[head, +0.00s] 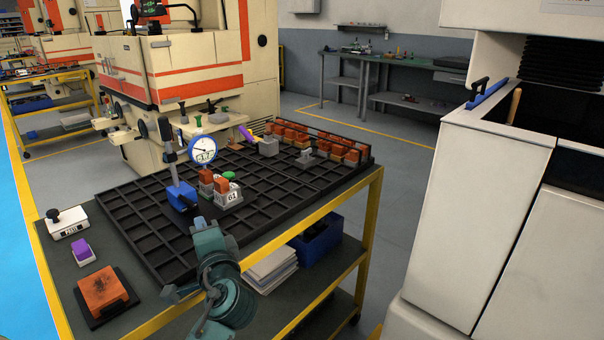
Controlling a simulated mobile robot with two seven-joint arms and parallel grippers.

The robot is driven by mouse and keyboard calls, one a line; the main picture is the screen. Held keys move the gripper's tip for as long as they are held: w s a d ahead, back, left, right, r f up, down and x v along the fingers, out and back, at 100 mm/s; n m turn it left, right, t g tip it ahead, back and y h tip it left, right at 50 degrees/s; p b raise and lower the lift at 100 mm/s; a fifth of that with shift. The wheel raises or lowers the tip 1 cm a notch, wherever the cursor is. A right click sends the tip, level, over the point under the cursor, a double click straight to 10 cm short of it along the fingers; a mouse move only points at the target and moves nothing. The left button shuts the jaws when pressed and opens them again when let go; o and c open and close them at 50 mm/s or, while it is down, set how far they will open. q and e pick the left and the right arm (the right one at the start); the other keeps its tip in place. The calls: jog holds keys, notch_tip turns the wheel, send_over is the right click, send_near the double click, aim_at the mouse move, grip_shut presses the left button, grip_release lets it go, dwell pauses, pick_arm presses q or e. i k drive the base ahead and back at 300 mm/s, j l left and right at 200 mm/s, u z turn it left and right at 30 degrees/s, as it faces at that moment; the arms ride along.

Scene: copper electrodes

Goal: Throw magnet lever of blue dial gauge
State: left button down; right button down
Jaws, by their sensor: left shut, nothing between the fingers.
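The blue dial gauge (203,149) has a round white face with a blue rim and hangs on an upright grey post. The post stands on a blue magnet base (181,195) on the black gridded tray. A small dark part, perhaps the magnet lever (187,202), shows low on the base; its position is too small to tell. My left gripper (199,222) is shut and empty, just in front of the base at its lower right. I cannot tell whether it touches the lever. My right gripper is not in view.
Orange-topped electrodes in grey holders (228,193) stand just right of the base. More electrodes (316,140) fill the far end of the black tray (140,232). An orange block (103,290), a purple-topped piece (82,250) and a white box (68,224) lie at the left.

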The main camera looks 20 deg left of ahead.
aim_at(190, 203)
jog(key=k+l, duration=0.2)
jog(key=l, duration=0.15)
jog(key=k+l, duration=0.25)
jog(key=l, duration=0.15)
jog(key=k+l, duration=0.2)
jog(key=l, duration=0.15)
